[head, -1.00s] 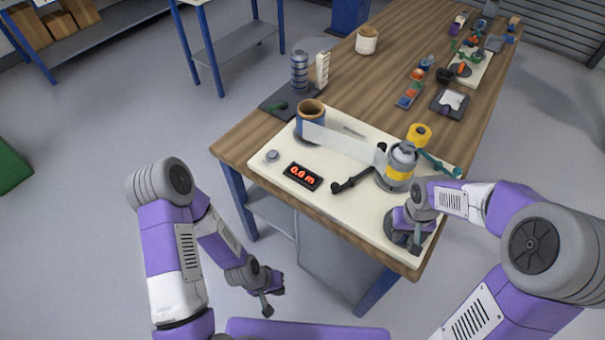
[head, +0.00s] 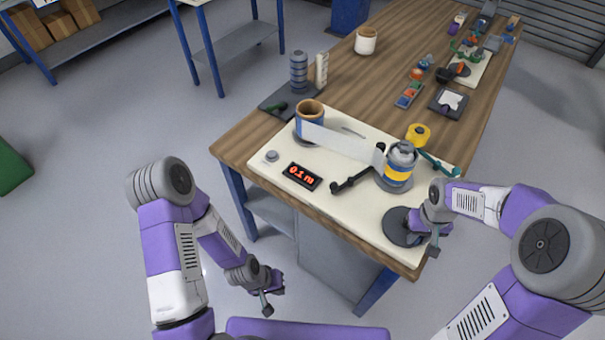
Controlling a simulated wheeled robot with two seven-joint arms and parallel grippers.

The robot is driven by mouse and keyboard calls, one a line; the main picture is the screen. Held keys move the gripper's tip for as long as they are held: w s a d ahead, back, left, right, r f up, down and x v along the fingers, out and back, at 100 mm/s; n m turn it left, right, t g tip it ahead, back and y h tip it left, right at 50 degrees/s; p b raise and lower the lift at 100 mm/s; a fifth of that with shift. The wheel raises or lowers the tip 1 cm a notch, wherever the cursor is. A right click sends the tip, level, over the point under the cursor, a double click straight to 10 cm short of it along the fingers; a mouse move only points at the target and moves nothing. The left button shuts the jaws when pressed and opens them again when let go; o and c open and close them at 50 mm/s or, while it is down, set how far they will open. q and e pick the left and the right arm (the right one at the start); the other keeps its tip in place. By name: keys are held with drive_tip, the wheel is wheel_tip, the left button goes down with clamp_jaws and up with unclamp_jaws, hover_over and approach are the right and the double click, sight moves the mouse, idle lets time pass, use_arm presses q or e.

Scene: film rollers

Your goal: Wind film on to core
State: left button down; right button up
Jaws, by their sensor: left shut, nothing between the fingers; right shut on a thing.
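A cream winding board (head: 330,200) lies on the near end of the wooden bench. A blue roll with a brown core (head: 310,117) stands at its back left. A band of white film (head: 343,143) runs from it to a grey and yellow roller (head: 398,166) on the right. A red display (head: 302,176) reads 0.1 m. My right gripper (head: 428,226) is shut on the crank of a dark disc (head: 400,227) at the board's front right; the crank's handle is mostly hidden by the gripper. My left gripper (head: 270,292) is shut and empty, in front of the bench and below its top.
A black lever (head: 357,180) and a grey knob (head: 271,156) are on the board. A yellow spool (head: 418,134) with a teal arm (head: 440,165) stands at its right edge. Small items crowd the far bench.

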drive_tip(key=shift+a, duration=0.1)
drive_tip(key=shift+w+d+r, duration=0.1)
drive_tip(key=shift+w+d, duration=0.4)
drive_tip(key=shift+d, duration=0.15)
drive_tip(key=shift+w+d, duration=0.15)
drive_tip(key=shift+d, duration=0.1)
